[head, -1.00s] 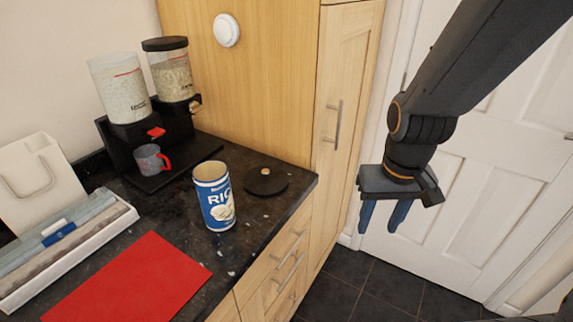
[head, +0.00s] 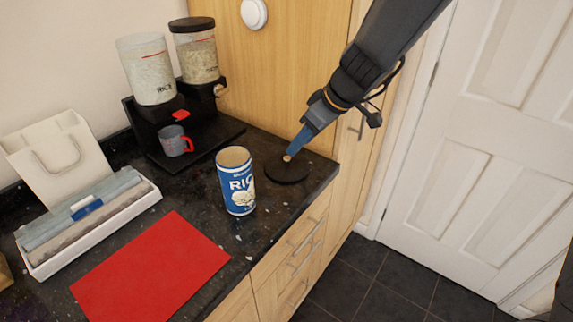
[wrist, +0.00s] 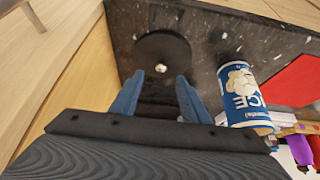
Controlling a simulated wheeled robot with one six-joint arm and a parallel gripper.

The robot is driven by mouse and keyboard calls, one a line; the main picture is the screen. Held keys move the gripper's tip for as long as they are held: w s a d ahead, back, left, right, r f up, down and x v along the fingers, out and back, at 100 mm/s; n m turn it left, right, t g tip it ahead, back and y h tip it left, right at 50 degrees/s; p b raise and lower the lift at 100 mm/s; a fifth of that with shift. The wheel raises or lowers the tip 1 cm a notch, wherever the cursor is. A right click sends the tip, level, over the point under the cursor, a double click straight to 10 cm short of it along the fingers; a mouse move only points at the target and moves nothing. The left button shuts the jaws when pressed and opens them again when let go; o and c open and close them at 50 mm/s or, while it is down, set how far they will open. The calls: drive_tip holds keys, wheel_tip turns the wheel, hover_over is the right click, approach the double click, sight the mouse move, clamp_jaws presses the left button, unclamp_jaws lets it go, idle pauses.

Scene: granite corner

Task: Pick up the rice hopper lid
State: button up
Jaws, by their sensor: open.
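The rice hopper lid (head: 288,172) is a flat black disc with a small pale knob, lying on the dark worktop near its right end. It also shows in the wrist view (wrist: 150,45), ahead of the fingers. My gripper (head: 293,153) has blue fingers and reaches down from the upper right, its tips by the knob in the head view. In the wrist view my gripper (wrist: 157,76) is open and empty, with the knob beyond the gap between the fingertips. I cannot tell whether a fingertip touches the knob.
A blue rice canister (head: 238,183) stands left of the lid. Behind are two dispensers, one open-topped (head: 148,70) and one lidded (head: 195,50), with a grey-and-red mug (head: 174,141) below. A red mat (head: 150,268) lies in front. A wooden cabinet (head: 290,75) stands behind the lid.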

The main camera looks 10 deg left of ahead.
sight(287, 158)
drive_tip(key=shift+p+x, duration=0.9)
drive_tip(key=shift+x, duration=2.6)
drive_tip(key=shift+a+r, duration=0.1)
drive_tip(key=shift+a, duration=0.05)
drive_tip(key=shift+c, duration=0.5)
clamp_jaws()
